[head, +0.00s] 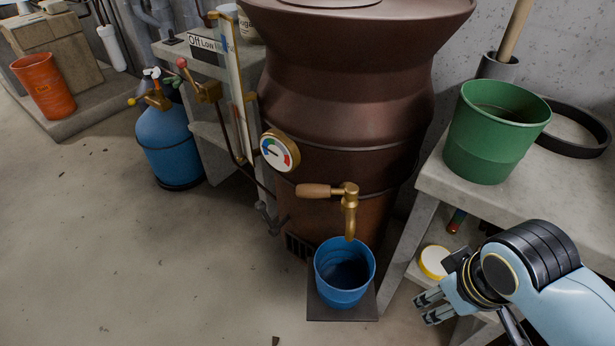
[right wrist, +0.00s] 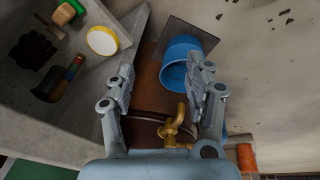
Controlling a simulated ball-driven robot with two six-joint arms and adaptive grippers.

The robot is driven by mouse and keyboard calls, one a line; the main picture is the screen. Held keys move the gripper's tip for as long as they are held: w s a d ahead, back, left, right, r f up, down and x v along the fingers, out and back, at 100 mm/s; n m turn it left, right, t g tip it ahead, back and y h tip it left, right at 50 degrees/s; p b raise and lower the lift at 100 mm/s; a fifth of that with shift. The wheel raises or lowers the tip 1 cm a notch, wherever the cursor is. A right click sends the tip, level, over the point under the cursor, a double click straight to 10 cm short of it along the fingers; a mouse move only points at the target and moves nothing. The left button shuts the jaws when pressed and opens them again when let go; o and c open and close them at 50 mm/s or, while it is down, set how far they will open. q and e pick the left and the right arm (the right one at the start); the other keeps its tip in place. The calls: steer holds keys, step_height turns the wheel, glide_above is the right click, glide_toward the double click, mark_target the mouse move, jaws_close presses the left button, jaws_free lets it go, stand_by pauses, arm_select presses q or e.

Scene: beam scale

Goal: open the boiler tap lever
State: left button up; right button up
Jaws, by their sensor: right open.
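The boiler (head: 345,110) is a large dark copper vessel in the middle of the head view. Its brass tap (head: 350,205) sticks out low on the front, with a wooden lever (head: 315,190) pointing left, roughly level. The brass tap also shows in the right wrist view (right wrist: 177,122), near the base of the fingers; its wooden lever is not clear there. A blue bucket (head: 343,285) stands under the spout and also shows in the wrist view (right wrist: 182,50). My right gripper (head: 425,308) is open and empty, to the right of the bucket and lower than the tap. My left gripper is out of view.
A concrete bench with a green bucket (head: 495,135) and a black ring (head: 575,132) stands at the right. A yellow-rimmed white lid (head: 434,262) lies on its lower shelf. A blue gas bottle (head: 168,145) stands left. The floor at front left is clear.

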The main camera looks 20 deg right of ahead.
step_height(320, 180, up, 4)
steer(key=w+r, duration=0.1)
steer(key=w, duration=0.2)
steer(key=n+g+y+p, duration=0.1)
steer(key=n+g+p, duration=0.15)
steer(key=n, duration=1.05)
glide_toward(309, 186)
step_height(309, 186, down, 10)
steer(key=b, duration=0.4)
steer(key=shift+w+f+b, duration=0.1)
steer(key=shift+b, duration=0.3)
jaws_close()
